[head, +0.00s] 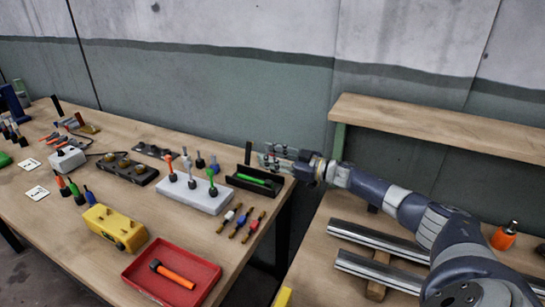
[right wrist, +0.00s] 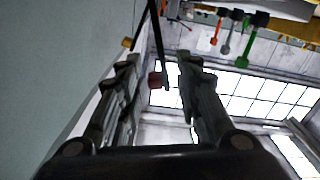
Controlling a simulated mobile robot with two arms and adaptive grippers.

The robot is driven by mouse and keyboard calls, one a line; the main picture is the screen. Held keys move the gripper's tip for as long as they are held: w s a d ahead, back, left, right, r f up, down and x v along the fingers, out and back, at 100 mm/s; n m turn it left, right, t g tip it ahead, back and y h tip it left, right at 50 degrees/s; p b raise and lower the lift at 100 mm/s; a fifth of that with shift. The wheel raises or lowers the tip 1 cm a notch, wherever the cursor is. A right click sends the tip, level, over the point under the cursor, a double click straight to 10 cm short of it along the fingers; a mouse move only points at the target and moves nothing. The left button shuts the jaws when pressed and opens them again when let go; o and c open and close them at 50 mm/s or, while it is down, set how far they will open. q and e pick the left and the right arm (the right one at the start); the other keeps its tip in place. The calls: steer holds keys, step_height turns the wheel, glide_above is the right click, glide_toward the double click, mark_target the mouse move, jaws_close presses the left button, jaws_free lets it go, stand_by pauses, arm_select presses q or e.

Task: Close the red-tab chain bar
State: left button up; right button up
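My right gripper (head: 268,157) is at the right end of the left table, beside a black tray (head: 240,184) that holds a green-handled piece. A thin dark upright piece (head: 248,153) stands at the tray's back, just left of the fingers. In the right wrist view my fingers (right wrist: 158,66) are spread apart. A dark bar (right wrist: 157,35) with a red tab (right wrist: 157,80) at its end shows between them. I cannot tell whether the fingers touch it. No red tab is clear near the gripper in the head view. My left gripper is not in view.
A white block (head: 194,196) with colored-handled tools, several small colored-sleeved pieces (head: 241,222), a yellow box (head: 115,228) and a red tray (head: 205,270) with an orange-handled hammer lie nearby. A raised shelf (head: 440,128) and metal rails (head: 375,238) stand right.

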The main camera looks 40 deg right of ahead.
steer(key=v, duration=1.2)
